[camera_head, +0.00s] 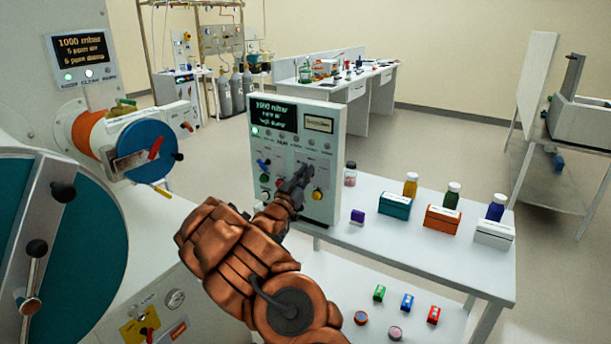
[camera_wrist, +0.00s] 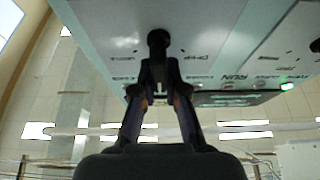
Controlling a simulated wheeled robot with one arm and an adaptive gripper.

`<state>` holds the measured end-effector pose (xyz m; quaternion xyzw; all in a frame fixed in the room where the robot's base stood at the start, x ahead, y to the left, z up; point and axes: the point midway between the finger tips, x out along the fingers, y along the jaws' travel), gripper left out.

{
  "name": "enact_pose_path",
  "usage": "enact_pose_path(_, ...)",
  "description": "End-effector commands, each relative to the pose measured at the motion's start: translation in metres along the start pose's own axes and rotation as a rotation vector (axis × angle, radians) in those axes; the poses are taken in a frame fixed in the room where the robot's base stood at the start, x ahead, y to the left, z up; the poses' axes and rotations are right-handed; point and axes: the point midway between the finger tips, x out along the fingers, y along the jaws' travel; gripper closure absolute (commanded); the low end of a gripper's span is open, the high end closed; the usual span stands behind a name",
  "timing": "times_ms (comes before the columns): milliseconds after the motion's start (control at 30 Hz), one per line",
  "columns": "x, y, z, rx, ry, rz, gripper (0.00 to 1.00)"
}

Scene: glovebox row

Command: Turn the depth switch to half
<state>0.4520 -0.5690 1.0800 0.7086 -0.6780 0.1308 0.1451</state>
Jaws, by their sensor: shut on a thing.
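The control panel (camera_head: 322,149) is a white upright box with a lit display, standing on the white table. My gripper (camera_head: 303,174) reaches its right half, and the arm and fingers hide the switch there in the head view. In the wrist view, my gripper (camera_wrist: 159,85) is shut on a dark switch knob (camera_wrist: 158,38) that stands out from the panel face. It appears to be the depth switch. Small labels surround it, too blurred to read, so I cannot tell its setting.
A yellow knob (camera_head: 317,195) sits just below my gripper on the panel. To the right stand a purple box (camera_head: 357,216) and several capped bottles and boxes. A large drum with a teal face (camera_head: 75,245) and a blue round port (camera_head: 147,150) are at left.

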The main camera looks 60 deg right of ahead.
Motion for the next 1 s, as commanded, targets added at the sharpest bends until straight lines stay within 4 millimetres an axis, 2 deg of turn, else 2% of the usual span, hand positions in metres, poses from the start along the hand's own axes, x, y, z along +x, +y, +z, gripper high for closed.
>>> enact_pose_path(467, -0.001, -0.002, -0.001, -0.104, 0.006, -0.044, 1.0)
enact_pose_path(800, -0.001, -0.008, -0.001, -0.378, 0.003, -0.159, 1.0)
enact_pose_path(1000, -0.002, -0.009, 0.002, -0.423, 0.001, -0.178, 1.0)
